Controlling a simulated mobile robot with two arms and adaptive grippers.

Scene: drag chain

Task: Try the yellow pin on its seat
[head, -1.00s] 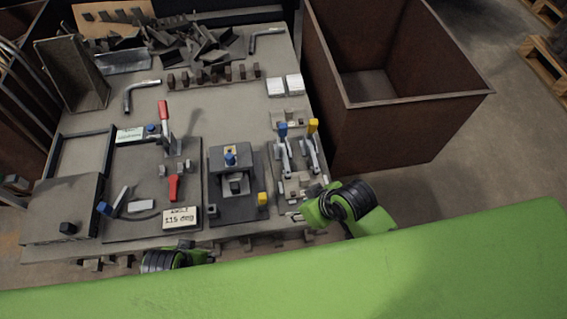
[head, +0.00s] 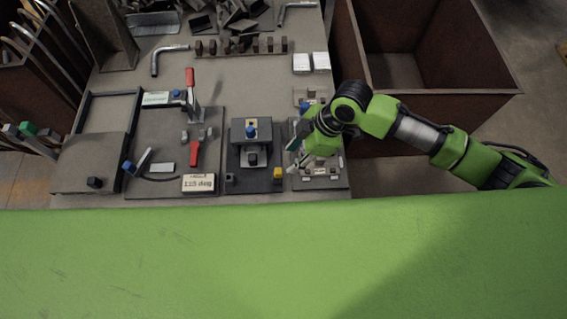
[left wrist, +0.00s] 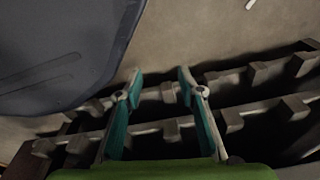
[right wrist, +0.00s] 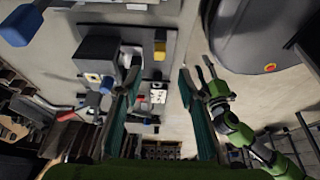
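A small yellow piece (head: 278,173), seemingly the yellow pin, stands at the front right corner of the dark fixture plate (head: 240,184). It also shows in the right wrist view (right wrist: 160,48). On the plate is a grey block (head: 235,150) with a blue knob (head: 251,131) on top. I cannot tell which part is the pin's seat. My right gripper (head: 295,145) hangs over the plate to the right, behind and right of the yellow piece. Its fingers are apart and empty in the right wrist view (right wrist: 160,85). My left gripper (left wrist: 160,92) is open and empty.
Bent pipes (head: 168,56) and brackets lie farther back. A rusty bin (head: 440,105) stands right of the table.

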